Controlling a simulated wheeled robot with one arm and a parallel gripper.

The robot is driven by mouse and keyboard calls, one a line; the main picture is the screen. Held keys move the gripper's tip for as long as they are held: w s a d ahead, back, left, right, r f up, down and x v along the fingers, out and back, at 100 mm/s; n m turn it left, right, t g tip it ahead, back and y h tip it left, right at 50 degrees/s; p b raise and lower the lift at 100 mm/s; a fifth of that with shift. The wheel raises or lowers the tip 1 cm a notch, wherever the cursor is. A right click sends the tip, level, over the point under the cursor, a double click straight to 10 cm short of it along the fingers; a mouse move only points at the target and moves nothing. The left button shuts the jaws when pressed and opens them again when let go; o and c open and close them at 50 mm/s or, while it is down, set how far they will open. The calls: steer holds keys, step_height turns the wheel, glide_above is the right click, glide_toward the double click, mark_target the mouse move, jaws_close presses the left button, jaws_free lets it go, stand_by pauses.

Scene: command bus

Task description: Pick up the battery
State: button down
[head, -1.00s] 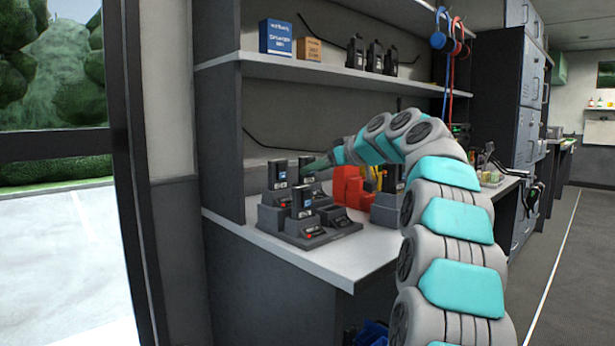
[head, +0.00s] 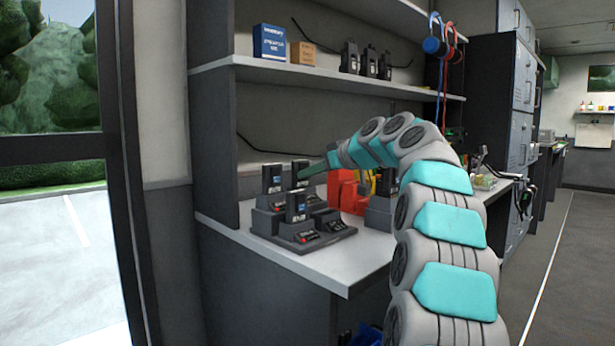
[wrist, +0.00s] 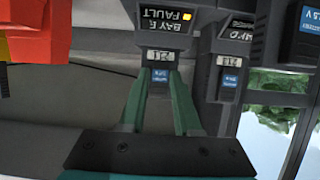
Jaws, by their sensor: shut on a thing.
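The charger (head: 289,239) on the counter has several dark bays, and dark batteries with blue labels stand upright in some of them. My gripper (wrist: 160,82) is shut on a battery (wrist: 160,75) with a blue label, its two green fingers on either side of it. This battery is at the bay marked BAY E FAULT (wrist: 165,25), which shows an orange light. I cannot tell whether it is clear of its bay. Two other batteries stand at the left (head: 271,178) and front (head: 297,206) of the charger. In the head view my gripper (head: 304,174) reaches in from the right.
Red containers (head: 343,190) stand right of the charger, close to my arm; red also shows in the wrist view (wrist: 40,45). A shelf (head: 330,83) with boxes and several dark devices hangs above. The counter front (head: 335,270) is bare.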

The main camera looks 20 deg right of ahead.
steer(key=shift+r, duration=0.1)
step_height(320, 180, up, 10)
steer(key=p, duration=0.5)
steer(key=shift+p, duration=0.4)
stand_by(0.6)
